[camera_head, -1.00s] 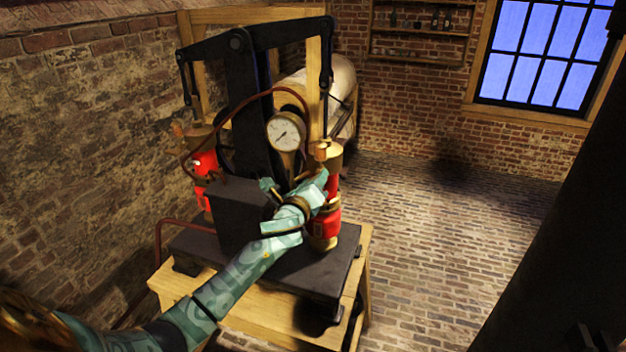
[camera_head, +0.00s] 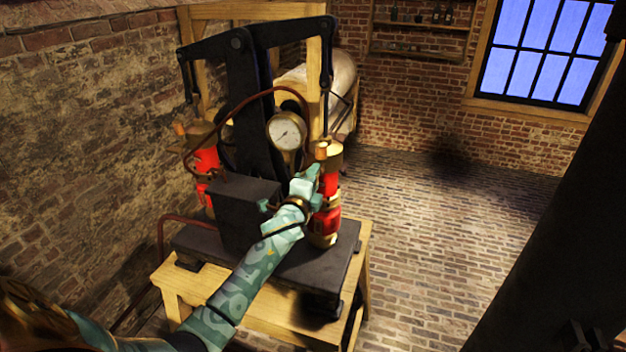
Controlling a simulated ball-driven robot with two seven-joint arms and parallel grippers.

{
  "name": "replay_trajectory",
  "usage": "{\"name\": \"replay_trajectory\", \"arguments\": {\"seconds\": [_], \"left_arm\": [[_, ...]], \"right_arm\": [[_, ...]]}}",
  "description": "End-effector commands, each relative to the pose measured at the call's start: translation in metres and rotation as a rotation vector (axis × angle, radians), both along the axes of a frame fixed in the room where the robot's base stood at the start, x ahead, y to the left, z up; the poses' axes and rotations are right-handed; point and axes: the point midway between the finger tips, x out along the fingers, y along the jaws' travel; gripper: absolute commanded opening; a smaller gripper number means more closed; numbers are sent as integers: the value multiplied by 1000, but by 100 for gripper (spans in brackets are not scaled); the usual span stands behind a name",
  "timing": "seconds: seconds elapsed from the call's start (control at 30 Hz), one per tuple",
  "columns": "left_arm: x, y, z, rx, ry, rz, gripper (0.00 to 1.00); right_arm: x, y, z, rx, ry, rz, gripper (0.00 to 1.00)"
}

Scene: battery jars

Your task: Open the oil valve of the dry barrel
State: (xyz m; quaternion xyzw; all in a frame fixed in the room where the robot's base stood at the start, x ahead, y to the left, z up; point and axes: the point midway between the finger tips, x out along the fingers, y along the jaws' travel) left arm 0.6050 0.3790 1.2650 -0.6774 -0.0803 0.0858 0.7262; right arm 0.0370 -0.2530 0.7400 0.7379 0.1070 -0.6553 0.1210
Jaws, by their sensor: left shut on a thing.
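The pump has two red barrels with brass fittings. One barrel (camera_head: 207,162) is at the left and the other (camera_head: 328,222) at the right, below the dial gauge (camera_head: 286,131). I cannot tell from the picture which is dry. My left gripper (camera_head: 305,184) is at the left side of the right barrel, shut on a small part there that looks to be its oil valve. The fingers hide most of that part. My right gripper is not in view.
A black rocking beam (camera_head: 285,30) joins both barrels overhead. A dark box (camera_head: 240,210) stands beside my left arm on the black base plate, carried by a wooden stand (camera_head: 262,318). A copper pipe (camera_head: 240,104) arches over the middle. The brick floor (camera_head: 450,230) at the right is clear.

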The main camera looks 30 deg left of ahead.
Motion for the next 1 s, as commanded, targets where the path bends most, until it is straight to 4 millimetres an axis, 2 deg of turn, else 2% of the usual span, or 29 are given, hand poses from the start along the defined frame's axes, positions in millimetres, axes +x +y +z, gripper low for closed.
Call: {"name": "replay_trajectory", "arguments": {"seconds": [0.3,0.73,0.77,0.8,0.83,1.0], "left_arm": [[0,0,-1,-76,-16,0,24],[0,0,-2,-85,-18,0,24],[0,0,-2,-85,-17,0,53],[0,0,-2,-85,-18,0,64],[0,0,-1,-85,-18,0,69],[0,0,-1,-84,-19,0,69]], "right_arm": [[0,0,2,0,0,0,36],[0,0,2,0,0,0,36],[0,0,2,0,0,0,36],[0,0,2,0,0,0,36],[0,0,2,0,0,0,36],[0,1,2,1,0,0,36]]}}
